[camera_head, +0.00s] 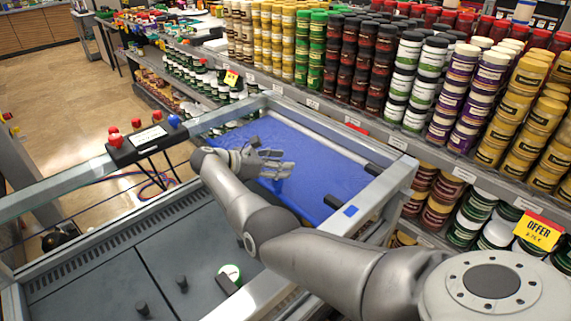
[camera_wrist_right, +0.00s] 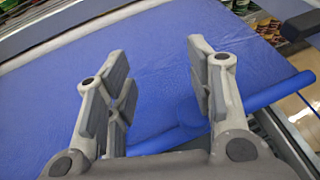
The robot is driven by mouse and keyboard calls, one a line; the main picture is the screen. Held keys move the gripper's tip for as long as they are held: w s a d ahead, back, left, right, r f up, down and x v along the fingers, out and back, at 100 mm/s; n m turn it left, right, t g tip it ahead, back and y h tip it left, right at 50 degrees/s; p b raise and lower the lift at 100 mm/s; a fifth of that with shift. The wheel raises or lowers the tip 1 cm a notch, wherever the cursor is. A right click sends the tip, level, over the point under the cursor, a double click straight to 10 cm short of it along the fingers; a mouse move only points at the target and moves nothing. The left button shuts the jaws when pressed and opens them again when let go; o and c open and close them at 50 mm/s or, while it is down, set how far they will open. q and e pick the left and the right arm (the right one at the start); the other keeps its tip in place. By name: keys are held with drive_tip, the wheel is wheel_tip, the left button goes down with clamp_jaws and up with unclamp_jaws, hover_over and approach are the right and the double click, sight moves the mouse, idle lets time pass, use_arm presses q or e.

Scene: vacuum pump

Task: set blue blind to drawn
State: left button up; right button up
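The blue blind (camera_head: 335,172) is a blue sheet spread over much of the framed opening on the far side of the machine. It also fills much of the right wrist view (camera_wrist_right: 150,50). A blue bar (camera_wrist_right: 262,97) runs along its edge there, with a rounded blue piece (camera_wrist_right: 187,108) seen between my fingers. My right gripper (camera_head: 277,164) is over the left part of the blind; in the wrist view (camera_wrist_right: 160,62) its fingers are wide apart, with nothing clamped. I cannot tell whether it touches the bar. My arm hides part of the blind's near side. My left gripper is not in view.
A black box (camera_head: 146,142) with red and blue knobs stands on the frame's left corner. The metal frame rail (camera_head: 376,205) carries a small blue square (camera_head: 351,210). Shelves of jars (camera_head: 400,85) stand close behind. A grey panel (camera_head: 100,280) with black knobs lies at front left.

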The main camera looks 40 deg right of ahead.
drive_tip(key=s+v, duration=0.1)
drive_tip(key=v, duration=0.5)
drive_tip(key=shift+w+a, duration=0.15)
drive_tip(key=shift+w, duration=0.3)
drive_tip(key=shift+r, duration=0.1)
idle(0.3)
